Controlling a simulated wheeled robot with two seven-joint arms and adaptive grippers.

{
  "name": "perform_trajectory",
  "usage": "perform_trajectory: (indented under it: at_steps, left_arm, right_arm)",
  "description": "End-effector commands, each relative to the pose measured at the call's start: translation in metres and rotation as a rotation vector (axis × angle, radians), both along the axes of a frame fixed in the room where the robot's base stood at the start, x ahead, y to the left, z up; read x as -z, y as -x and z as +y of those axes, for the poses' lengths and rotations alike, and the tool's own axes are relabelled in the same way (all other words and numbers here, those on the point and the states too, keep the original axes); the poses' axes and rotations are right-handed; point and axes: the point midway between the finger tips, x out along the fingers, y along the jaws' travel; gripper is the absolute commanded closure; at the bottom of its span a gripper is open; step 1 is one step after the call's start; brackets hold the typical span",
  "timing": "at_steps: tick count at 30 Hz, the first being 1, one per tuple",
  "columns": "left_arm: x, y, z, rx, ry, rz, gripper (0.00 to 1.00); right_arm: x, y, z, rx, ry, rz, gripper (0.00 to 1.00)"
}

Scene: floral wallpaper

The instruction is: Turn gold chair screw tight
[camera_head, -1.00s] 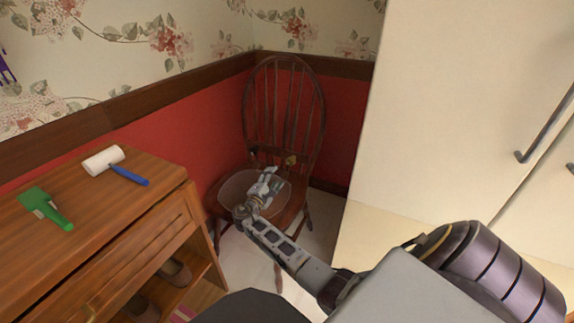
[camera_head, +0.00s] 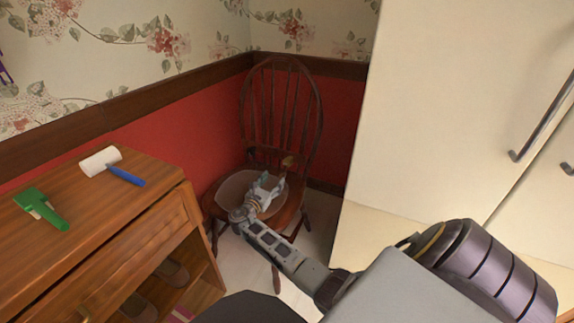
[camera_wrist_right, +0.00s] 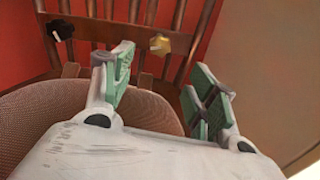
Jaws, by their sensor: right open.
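The dark wooden chair (camera_head: 243,118) stands in the corner with its slatted back to the red wall. The gold screw (camera_wrist_right: 160,43) is a small star-shaped knob low on the chair back. It also shows in the head view (camera_head: 289,160). A black knob (camera_wrist_right: 60,29) sits to its left in the right wrist view. My right gripper (camera_head: 273,187) is over the seat, in front of the chair back. Its green-padded fingers (camera_wrist_right: 160,78) are open and empty, with the gold screw beyond the gap and apart from them. My left gripper is not in view.
A round cushion (camera_head: 232,190) lies on the seat under my right gripper. A wooden cabinet (camera_head: 150,225) at the left bears a green brush (camera_head: 42,209) and a white roller (camera_head: 101,161) with a blue handle. A tall cream cupboard (camera_head: 440,110) closes off the right side.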

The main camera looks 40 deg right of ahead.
Motion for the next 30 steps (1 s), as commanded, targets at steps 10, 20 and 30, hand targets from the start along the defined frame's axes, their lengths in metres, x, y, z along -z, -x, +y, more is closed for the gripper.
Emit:
perform_trajectory:
  at_steps: [10, 20, 30]
  left_arm:
    - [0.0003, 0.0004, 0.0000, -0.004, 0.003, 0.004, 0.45]
    - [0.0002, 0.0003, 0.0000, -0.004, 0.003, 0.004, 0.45]
    - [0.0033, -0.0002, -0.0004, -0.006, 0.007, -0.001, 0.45]
  right_arm:
    - [-0.0001, 0.0005, -0.0002, 0.003, 0.088, 0.208, 0.42]
    - [0.0000, 0.0005, -0.0002, 0.002, 0.092, 0.218, 0.42]
    - [0.0002, -0.0002, 0.0028, 0.002, 0.091, 0.216, 0.42]
